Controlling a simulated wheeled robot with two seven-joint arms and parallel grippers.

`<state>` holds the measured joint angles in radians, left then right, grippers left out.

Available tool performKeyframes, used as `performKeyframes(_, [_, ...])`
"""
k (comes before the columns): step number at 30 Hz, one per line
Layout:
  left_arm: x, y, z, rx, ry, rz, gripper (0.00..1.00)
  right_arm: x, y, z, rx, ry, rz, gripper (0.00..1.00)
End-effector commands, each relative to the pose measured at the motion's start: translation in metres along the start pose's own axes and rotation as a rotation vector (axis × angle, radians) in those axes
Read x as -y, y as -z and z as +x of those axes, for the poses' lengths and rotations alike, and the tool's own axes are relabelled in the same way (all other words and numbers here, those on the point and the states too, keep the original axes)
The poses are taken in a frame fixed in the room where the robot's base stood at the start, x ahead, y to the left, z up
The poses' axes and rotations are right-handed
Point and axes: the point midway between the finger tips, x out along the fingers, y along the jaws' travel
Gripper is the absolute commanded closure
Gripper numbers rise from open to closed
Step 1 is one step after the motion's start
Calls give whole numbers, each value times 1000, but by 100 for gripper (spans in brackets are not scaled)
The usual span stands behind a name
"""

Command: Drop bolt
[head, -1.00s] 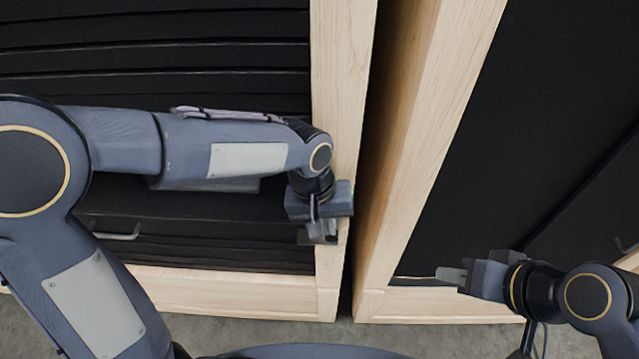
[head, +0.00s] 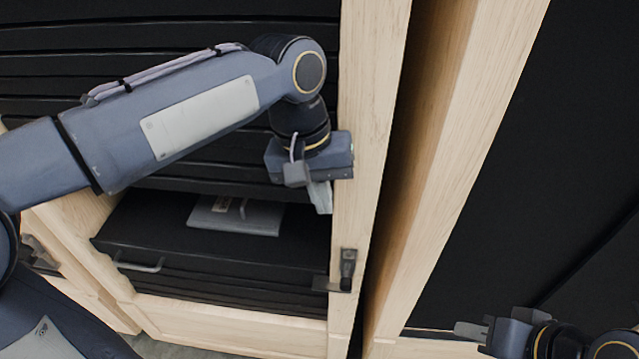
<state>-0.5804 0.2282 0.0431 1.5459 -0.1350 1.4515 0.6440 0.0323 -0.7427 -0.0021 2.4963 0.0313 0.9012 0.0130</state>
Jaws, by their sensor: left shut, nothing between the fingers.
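A small dark bolt (head: 348,262) sits on the pale wooden post (head: 358,190) between the two bays. A dark flat plate (head: 328,285) reaches left from its lower end, over the edge of the black front. My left gripper (head: 321,198) is shut and empty. It is above and slightly left of the bolt, clearly apart from it, with its fingers pointing down beside the post. My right gripper (head: 470,331) is low at the right, in front of the right bay, far from the bolt. Its finger gap cannot be made out.
A second wooden post (head: 450,170) borders the dark right bay, with a narrow gap between the posts.

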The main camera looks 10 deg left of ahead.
Motion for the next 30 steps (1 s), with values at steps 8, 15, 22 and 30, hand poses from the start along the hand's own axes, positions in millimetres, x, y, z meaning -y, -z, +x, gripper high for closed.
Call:
performKeyframes(8, [0, 0, -21, 0, 0, 1, 100, 1, 1, -1, 0, 0, 0, 68])
performKeyframes(15, [0, 0, -21, 0, 0, 1, 100, 1, 1, -1, 0, 0, 0, 68])
performKeyframes(22, [0, 0, -20, 0, 0, 0, 100, 1, 1, -1, 0, 0, 0, 68])
performKeyframes(30, [70, -25, -16, -86, -90, -25, 100, 1, 1, -1, 0, 0, 0, 68])
